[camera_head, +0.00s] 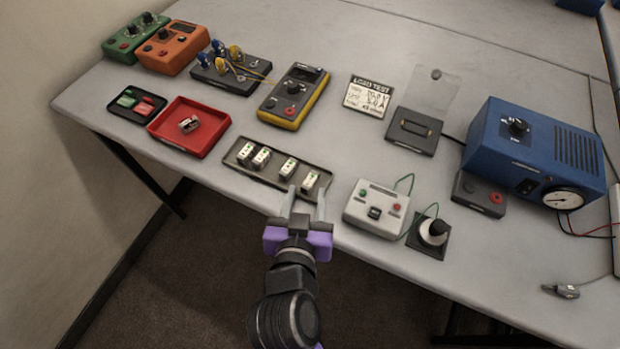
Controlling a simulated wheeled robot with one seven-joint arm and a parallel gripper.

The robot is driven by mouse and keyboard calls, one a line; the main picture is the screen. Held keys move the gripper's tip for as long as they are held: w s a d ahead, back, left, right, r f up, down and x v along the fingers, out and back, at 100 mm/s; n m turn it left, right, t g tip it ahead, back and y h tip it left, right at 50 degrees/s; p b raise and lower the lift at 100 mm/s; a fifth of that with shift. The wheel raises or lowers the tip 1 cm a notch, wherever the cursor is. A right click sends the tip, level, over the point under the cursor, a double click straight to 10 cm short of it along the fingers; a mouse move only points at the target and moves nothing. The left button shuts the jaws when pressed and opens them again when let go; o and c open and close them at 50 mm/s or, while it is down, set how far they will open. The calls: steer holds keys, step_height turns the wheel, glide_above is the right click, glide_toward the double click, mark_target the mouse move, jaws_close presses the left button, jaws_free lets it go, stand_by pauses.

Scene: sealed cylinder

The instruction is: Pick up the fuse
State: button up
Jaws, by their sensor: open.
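A dark shallow tray (272,177) near the table's front edge holds several small white blocks with dark marks, which look like fuses; I cannot tell which one is the task's fuse. One white block (288,167) is right of the tray's middle. The rightmost white block (310,180) is at the tray's right end. My gripper (306,196) is open at the tray's front right, its two fingers pointing at the rightmost block. The fingertips are close to that block, one at each side; I cannot tell whether they touch it or how high they are.
A red tray (168,136) with a small metallic piece (189,124) is to the left. A yellow-edged meter (294,95) stands behind. A white box (375,207) with a green wire is close on the right. A blue unit (535,150) stands further right.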

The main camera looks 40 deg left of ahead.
mark_target(309, 180)
steer(key=shift+p+x, duration=0.5)
steer(key=shift+x, duration=1.75)
steer(key=shift+d, duration=0.1)
jaws_close()
